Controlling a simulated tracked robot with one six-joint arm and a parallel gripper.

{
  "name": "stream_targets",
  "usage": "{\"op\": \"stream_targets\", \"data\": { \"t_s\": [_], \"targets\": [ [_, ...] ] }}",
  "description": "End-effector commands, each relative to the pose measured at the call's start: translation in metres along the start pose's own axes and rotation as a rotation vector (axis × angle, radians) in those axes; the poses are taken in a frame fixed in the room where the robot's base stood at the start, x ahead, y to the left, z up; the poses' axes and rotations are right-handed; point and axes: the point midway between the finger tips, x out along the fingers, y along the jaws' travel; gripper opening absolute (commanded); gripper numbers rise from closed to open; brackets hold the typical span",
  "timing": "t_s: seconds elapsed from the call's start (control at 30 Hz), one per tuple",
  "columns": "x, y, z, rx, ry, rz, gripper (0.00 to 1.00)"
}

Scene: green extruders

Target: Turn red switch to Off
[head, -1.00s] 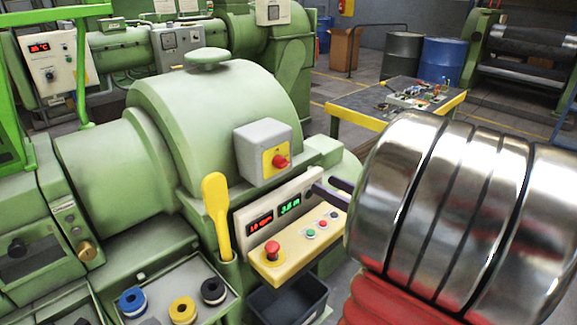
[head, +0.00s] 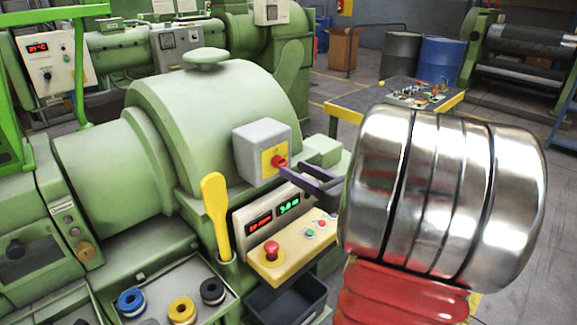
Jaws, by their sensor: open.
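The red switch (head: 279,161) is a knob on a yellow plate, on the front of a grey box (head: 261,143) mounted on the green extruder. My gripper (head: 291,169) has two dark purple fingers and comes in from the right. Its fingers are spread apart, with their tips just right of and slightly below the red knob. I cannot tell whether a fingertip touches the knob. The knob's setting is too small to read. My shiny metal arm covers the area right of the gripper.
Below the switch are a panel with red and green displays (head: 272,217) and a cream control box with a red emergency button (head: 271,250). A yellow paddle (head: 216,214) stands to the left. A yellow-edged table (head: 350,97) is behind on the right.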

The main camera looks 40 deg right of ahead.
Motion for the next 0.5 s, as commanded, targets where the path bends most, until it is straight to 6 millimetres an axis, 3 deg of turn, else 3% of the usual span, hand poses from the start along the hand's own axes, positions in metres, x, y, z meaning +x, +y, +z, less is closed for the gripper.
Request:
{"op": "stream_targets", "data": {
  "t_s": [0.23,0.5],
  "targets": [
    [0.029,0.001,0.000,-0.001,0.001,0.003,0.44],
    [0.042,0.001,0.000,0.000,0.000,0.001,0.44]
  ]
}}
